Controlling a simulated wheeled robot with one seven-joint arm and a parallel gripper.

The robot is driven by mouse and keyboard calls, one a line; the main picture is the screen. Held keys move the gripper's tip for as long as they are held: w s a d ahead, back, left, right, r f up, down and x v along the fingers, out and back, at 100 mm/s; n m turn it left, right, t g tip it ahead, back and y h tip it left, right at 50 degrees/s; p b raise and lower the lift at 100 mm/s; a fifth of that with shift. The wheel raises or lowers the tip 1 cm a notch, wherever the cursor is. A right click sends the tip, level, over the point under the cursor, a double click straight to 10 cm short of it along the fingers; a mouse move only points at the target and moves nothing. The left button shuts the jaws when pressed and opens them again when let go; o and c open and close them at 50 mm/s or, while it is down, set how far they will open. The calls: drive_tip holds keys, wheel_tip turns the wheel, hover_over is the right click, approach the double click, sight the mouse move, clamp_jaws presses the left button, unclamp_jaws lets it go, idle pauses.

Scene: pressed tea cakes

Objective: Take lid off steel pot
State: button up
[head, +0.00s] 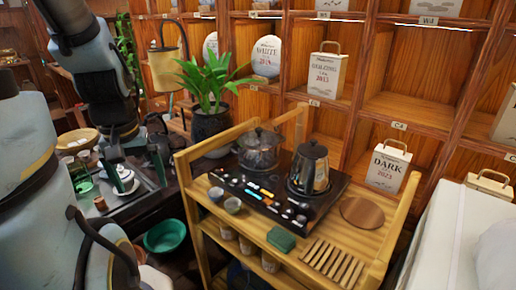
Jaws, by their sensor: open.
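The steel pot (308,178) stands upright on the right side of a black two-plate hob (257,201) on the wooden cart. Its dark lid (312,150), with a small knob, sits on top of it. A clear glass pot (258,155) with its own lid stands beside it on the left plate. My gripper (115,183) points down over the tea tray at the left, far from the steel pot. It is small and dark in the picture; it is open, and I see nothing held in it.
The wooden cart (358,264) has raised end rails, small cups (232,204), a green block (281,239), a round wooden disc (361,212) and a slatted rack (328,262). A potted plant (210,122) stands behind its left end. Shelves rise behind.

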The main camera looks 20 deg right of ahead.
drive_tip(key=shift+c, duration=0.6)
drive_tip(key=shift+m, duration=0.3)
drive_tip(key=w+d, duration=0.1)
drive_tip(key=w, duration=0.1)
drive_tip(key=w+d+b, duration=0.1)
drive_tip(key=w+d, duration=0.1)
drive_tip(key=w+d+b, duration=0.1)
drive_tip(key=w+d, duration=0.1)
drive_tip(key=w, duration=0.1)
drive_tip(key=shift+r, duration=0.15)
drive_tip(key=c, duration=0.3)
drive_tip(key=m+t+b, duration=0.1)
drive_tip(key=b, duration=0.7)
approach(259, 129)
drive_tip(key=f, duration=0.1)
drive_tip(key=f+p, duration=0.1)
drive_tip(key=f, duration=0.1)
drive_tip(key=shift+w+d+f+h, duration=0.1)
drive_tip(key=shift+w+h, duration=0.2)
drive_tip(key=shift+c, duration=0.2)
drive_tip(key=shift+p+x, duration=1.1)
drive_tip(key=shift+x, duration=1.6)
